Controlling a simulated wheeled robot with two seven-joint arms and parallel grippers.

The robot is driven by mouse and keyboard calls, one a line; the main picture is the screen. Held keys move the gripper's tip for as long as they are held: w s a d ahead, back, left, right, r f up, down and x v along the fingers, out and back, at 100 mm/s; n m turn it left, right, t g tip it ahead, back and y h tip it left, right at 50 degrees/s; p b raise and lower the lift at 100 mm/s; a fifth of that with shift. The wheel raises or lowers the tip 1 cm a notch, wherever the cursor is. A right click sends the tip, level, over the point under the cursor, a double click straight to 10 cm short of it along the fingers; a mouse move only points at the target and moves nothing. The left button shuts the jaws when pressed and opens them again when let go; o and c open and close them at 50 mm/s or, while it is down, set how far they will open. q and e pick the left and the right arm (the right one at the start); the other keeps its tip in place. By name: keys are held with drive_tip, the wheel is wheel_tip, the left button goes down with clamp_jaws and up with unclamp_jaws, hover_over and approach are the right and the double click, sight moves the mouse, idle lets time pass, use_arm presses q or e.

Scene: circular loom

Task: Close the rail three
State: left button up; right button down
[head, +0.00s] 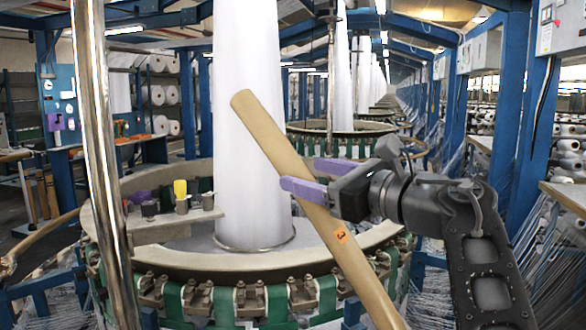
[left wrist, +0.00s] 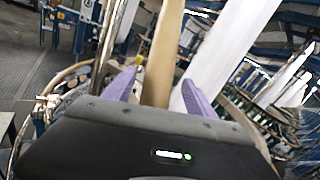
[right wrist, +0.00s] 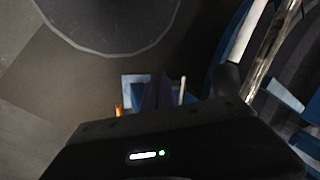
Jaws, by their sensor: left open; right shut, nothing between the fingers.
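A long tan rail (head: 285,160) with an orange label marked 3 (head: 341,235) slants across the head view, its upper end to the left. My left gripper (head: 302,174) reaches it from the right. One purple finger crosses in front of the rail and the other lies to its right. In the left wrist view the rail (left wrist: 163,50) runs between the two spread fingers of this gripper (left wrist: 158,88). Whether either finger touches it, I cannot tell. My right gripper (right wrist: 158,78) shows only in the right wrist view, dark, with its fingers together and empty.
The circular loom ring (head: 150,262) with green straps surrounds a tall white fabric column (head: 242,60). A shiny metal pole (head: 98,150) stands in front at left. Small spools, one with a yellow top (head: 180,188), sit on a bracket. More looms stand behind.

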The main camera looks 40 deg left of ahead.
sight(293, 171)
use_arm(q)
drive_tip(key=a, duration=0.4)
drive_tip(key=shift+w+a+p, duration=0.25)
drive_tip(key=shift+w+p, duration=0.1)
drive_tip(key=shift+w, duration=0.05)
drive_tip(key=shift+c, duration=0.5)
clamp_jaws()
